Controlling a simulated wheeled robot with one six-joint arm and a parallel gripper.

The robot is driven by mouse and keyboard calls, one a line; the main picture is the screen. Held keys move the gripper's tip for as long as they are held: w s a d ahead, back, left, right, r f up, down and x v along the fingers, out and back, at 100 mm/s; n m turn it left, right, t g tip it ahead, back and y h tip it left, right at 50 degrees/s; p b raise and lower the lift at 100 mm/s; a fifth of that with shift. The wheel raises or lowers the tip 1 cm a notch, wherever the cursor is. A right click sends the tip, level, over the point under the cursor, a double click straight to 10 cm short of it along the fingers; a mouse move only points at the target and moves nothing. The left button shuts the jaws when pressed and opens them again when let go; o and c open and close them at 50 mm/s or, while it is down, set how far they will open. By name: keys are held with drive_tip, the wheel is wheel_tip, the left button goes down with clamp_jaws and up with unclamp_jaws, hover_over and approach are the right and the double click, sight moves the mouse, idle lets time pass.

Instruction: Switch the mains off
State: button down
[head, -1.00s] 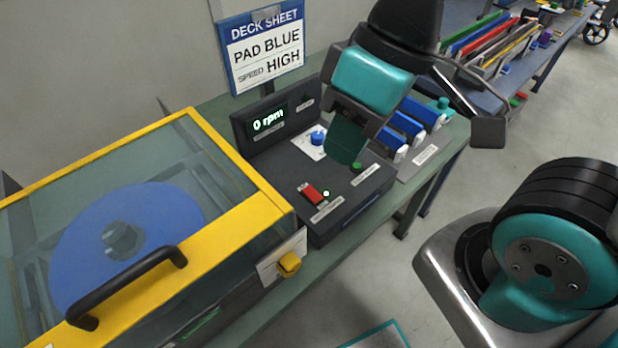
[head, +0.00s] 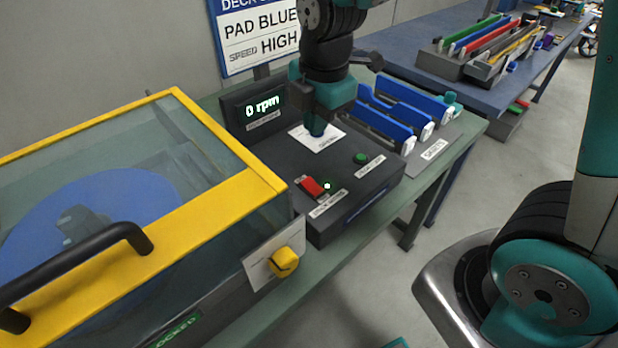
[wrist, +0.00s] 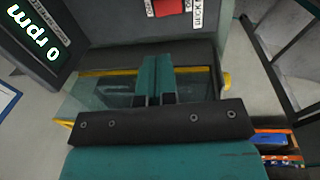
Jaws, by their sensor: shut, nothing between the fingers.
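The red mains switch (head: 312,187) sits on the front of the dark control box (head: 285,160), with a lit indicator beside it in the head view. A red part, likely this switch, shows at the top edge of the wrist view (wrist: 168,7). My gripper (head: 316,128) points down over the white plate (head: 329,138) farther back on the box, apart from the red switch. It hides the plate's blue knob. In the wrist view its teal fingers (wrist: 154,82) are together and empty.
The display (head: 262,107) reads 0 rpm. A green button (head: 361,158) is right of the red switch. A yellow-framed clear cover (head: 230,200) with a black handle stands left, over a blue disc. Blue pads (head: 405,110) stand in a rack on the right.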

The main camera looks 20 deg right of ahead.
sight(307, 181)
drive_tip(key=shift+f, duration=0.1)
drive_tip(key=f, duration=0.4)
drive_tip(key=w+f, duration=0.1)
drive_tip(key=f, duration=0.8)
drive_tip(key=shift+w+a+f, duration=0.25)
drive_tip(key=shift+w+f, duration=0.05)
drive_tip(key=shift+f, duration=0.05)
drive_tip(key=shift+a, duration=0.15)
